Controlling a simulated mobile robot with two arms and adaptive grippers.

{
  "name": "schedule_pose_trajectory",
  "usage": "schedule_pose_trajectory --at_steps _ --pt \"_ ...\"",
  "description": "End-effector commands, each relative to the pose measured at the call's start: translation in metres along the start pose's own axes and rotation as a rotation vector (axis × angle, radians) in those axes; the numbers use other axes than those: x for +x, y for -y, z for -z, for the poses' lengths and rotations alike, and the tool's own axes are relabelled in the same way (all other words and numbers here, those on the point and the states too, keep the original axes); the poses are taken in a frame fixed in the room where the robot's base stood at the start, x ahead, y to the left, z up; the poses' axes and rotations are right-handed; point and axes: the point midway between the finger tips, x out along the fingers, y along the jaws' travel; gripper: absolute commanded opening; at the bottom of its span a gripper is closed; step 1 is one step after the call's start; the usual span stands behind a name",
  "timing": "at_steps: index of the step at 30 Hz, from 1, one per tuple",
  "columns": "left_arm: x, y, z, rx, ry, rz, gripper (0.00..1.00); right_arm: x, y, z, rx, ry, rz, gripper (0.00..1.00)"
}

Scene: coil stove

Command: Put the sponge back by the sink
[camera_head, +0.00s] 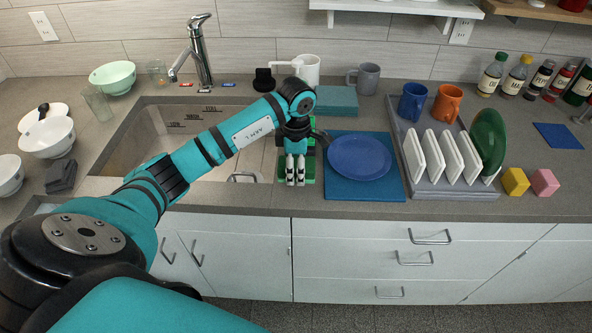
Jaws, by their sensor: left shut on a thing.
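My left gripper (296,182) reaches in from the left and points down at the counter strip between the sink and a blue mat. It is shut on a green sponge (309,170), which shows on both sides of the fingers and is mostly hidden by them. I cannot tell whether the sponge touches the counter. The sink (125,150) is a sunken basin to the left, with a chrome faucet (200,50) behind it; my arm crosses over the basin. My right gripper is not in view.
A blue plate (359,157) lies on the blue mat (364,192) just right of the gripper. Further right stands a dish rack (450,190) with several white plates. Yellow (515,181) and pink (545,182) blocks lie beyond it.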

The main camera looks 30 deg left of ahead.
Motion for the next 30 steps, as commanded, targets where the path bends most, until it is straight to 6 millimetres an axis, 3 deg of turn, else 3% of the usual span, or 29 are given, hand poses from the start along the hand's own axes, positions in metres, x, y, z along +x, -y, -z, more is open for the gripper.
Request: schedule_pose_trajectory --at_steps 1,6,17,18,21,23,30 --pt "0.006 0.003 0.0 0.0 -0.002 0.008 0.24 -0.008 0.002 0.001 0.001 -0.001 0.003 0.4" --pt "0.022 0.002 0.0 0.001 -0.001 0.003 0.24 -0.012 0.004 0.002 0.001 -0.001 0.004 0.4" --pt "0.028 0.001 0.001 0.001 -0.001 0.001 0.24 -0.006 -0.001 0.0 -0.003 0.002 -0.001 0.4" --pt "0.026 0.001 0.0 0.001 -0.001 0.001 0.59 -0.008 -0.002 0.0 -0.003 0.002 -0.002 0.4" --pt "0.026 0.002 0.0 0.0 -0.001 0.002 0.72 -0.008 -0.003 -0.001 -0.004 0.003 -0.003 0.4" --pt "0.026 0.002 0.0 0.0 -0.001 0.002 0.77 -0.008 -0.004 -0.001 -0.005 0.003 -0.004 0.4" --pt "0.026 0.002 0.0 0.0 -0.001 0.002 0.77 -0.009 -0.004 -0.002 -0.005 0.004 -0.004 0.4"
